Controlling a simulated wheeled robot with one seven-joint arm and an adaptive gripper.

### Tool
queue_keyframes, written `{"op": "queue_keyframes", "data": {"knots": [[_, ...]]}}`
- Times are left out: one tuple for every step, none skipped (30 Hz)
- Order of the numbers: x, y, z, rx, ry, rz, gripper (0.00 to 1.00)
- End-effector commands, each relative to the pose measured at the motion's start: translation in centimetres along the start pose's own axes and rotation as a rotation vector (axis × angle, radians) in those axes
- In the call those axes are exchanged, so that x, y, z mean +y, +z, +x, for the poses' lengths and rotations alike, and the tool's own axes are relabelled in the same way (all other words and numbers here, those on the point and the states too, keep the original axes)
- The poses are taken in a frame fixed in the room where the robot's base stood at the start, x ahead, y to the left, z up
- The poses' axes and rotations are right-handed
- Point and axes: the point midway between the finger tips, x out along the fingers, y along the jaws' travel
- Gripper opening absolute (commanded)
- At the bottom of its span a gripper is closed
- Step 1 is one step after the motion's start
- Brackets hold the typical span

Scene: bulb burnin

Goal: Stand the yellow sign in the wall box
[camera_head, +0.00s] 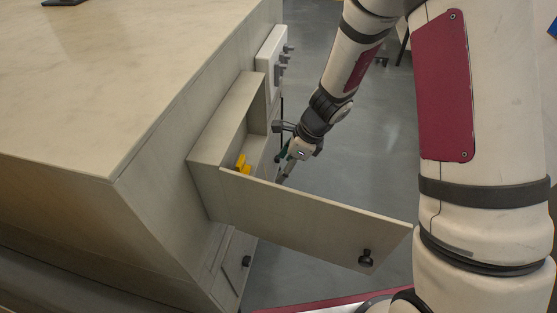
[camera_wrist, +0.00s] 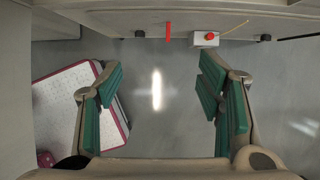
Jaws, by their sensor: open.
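The yellow sign (camera_head: 242,164) sits inside an open grey box (camera_head: 205,155) on the cabinet's side, close to the box's near end in the head view. The box's front door (camera_head: 305,222) is swung out toward the lower right and has a dark knob. I take this box to be the wall box. My gripper (camera_head: 284,169) is just right of the box opening, apart from the sign and partly hidden behind the door's top edge. In the wrist view my gripper (camera_wrist: 161,95) is open, with teal pads wide apart and only floor between them. The sign is not visible there.
A pale panel with dark switches (camera_head: 272,60) is on the cabinet side beyond the box. A wide cabinet top (camera_head: 110,70) fills the left. The wrist view shows a red rod (camera_wrist: 169,27) and a small white block with a red button (camera_wrist: 205,39) ahead. Open floor lies right of the cabinet.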

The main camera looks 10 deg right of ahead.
Motion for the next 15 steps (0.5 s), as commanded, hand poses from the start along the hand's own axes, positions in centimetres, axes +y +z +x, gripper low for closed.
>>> {"op": "queue_keyframes", "data": {"knots": [[0.0, -0.2, -0.1, -0.001, -0.001, 0.000, 0.61], [0.0, -0.2, -0.1, -0.001, -0.001, 0.000, 0.61], [0.0, -0.2, -0.1, -0.001, 0.000, -0.001, 0.61], [0.0, -0.3, -0.1, -0.001, 0.000, -0.001, 0.61], [0.0, -0.2, -0.2, -0.001, -0.001, -0.002, 0.61], [0.0, -0.2, -0.3, -0.002, -0.002, -0.007, 0.61], [0.0, 0.0, -0.6, -0.004, -0.003, -0.017, 0.61], [0.0, 0.1, -0.9, -0.006, -0.006, -0.032, 0.61], [0.1, 0.4, -1.7, -0.010, -0.009, -0.062, 0.61], [0.1, 0.8, -2.4, -0.015, -0.013, -0.094, 0.61], [0.2, 1.1, -3.3, -0.019, -0.017, -0.133, 0.61], [0.4, 1.7, -4.7, -0.026, -0.025, -0.196, 0.61], [0.7, 2.1, -5.9, -0.030, -0.031, -0.249, 0.61], [0.9, 2.5, -7.2, -0.033, -0.038, -0.306, 0.61], [1.5, 2.9, -8.9, -0.036, -0.045, -0.388, 0.61]]}}
